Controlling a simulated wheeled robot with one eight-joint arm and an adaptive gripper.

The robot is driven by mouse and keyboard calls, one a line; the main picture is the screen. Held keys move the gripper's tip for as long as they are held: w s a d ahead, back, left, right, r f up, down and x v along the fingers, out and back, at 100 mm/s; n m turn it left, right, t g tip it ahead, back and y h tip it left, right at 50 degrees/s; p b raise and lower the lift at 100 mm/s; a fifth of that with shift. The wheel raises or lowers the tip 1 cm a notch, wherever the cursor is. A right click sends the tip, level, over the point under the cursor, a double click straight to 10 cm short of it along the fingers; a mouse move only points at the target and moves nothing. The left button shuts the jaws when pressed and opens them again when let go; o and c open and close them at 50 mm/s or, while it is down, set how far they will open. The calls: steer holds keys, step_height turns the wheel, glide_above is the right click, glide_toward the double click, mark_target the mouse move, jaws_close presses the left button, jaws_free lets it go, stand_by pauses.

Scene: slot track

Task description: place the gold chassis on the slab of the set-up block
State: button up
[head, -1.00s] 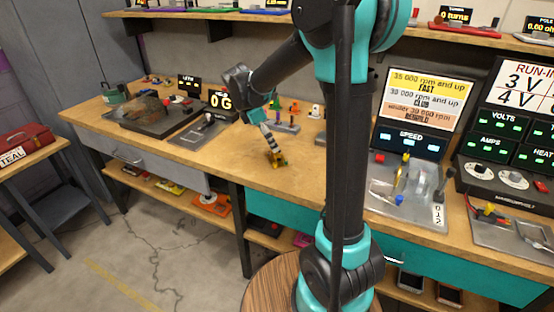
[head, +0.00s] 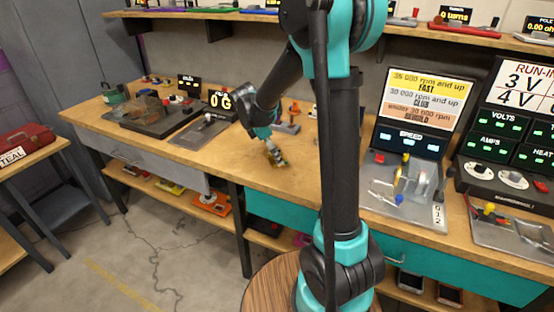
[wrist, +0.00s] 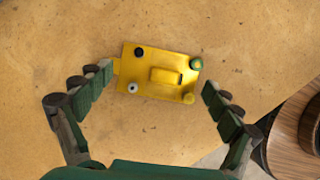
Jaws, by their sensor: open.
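The gold chassis (wrist: 158,77) lies flat on the wooden bench top, with a raised block in its middle and small round parts at its corners. My gripper (wrist: 158,82) is open, its fingers on either side of the chassis, left and right in the wrist view. The left fingertip is close to the chassis's left tab; I cannot tell whether they touch. In the head view my gripper (head: 270,147) is low over the bench and partly hides the chassis (head: 281,160). A small grey block (head: 287,127) stands just behind it; I cannot tell for sure whether it is the set-up block.
A grey tray (head: 197,131) stands to the left on the bench (head: 235,165). The speed display (head: 409,141) and a grey fixture (head: 408,193) stand to the right. The bench around the chassis is clear. A round wooden stool top (wrist: 296,130) shows past the bench edge.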

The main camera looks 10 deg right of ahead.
jaws_close()
stand_by(0.4)
